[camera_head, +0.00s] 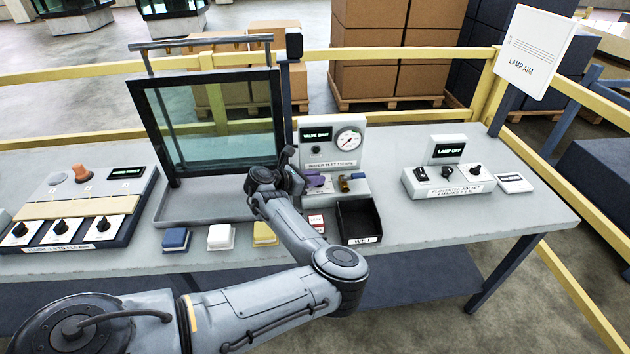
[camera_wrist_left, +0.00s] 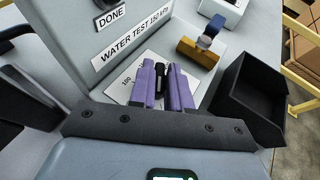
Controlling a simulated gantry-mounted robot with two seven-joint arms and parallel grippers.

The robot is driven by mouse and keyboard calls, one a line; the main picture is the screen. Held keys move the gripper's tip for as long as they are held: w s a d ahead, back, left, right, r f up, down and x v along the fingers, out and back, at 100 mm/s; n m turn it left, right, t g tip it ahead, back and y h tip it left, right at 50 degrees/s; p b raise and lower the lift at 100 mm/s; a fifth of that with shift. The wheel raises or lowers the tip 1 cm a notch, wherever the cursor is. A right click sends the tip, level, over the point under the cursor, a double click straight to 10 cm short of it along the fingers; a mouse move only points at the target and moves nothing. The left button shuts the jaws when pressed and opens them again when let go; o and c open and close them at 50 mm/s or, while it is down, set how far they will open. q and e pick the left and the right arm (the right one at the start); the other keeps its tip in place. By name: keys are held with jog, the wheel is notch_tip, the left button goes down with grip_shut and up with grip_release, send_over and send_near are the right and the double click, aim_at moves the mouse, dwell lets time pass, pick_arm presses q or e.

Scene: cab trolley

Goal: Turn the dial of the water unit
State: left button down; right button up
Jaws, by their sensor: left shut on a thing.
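The water unit (camera_head: 343,142) is a light grey panel in the middle of the bench, with a round gauge (camera_head: 349,139), a small display and a "WATER TEST" label. Its base carries a dark dial (camera_wrist_left: 160,78), seen in the left wrist view on a pale scale plate. My left gripper (camera_head: 318,182) has purple fingers, one on each side of the dial; in the left wrist view the fingers (camera_wrist_left: 164,87) are shut on it. The head view hides most of the dial behind my fingers and wrist. My right gripper is not in view.
A brass fitting with a blue handle (camera_wrist_left: 200,51) sits just right of the dial. A black "WET" bin (camera_head: 359,220) stands close in front. A framed glass panel (camera_head: 208,124) rises at left. The lamp unit (camera_head: 448,179) is at right, with clear bench between.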

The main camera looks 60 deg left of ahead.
pick_arm(q)
jog(key=m+h+p, duration=0.1)
jog(key=m+h, duration=0.2)
jog(key=m+h+p, duration=0.1)
jog(key=h, duration=0.1)
jog(key=shift+a+r+g+p, duration=0.1)
jog(key=shift+a+g+p, duration=0.2)
jog(key=shift+a+p, duration=0.05)
jog(key=shift+w+a+m+g+h+p, duration=0.1)
jog(key=shift+m+g+h+p, duration=0.5)
jog(key=shift+m+h, duration=0.9)
jog(key=c, duration=1.2)
grip_release()
jog(key=shift+o, duration=0.2)
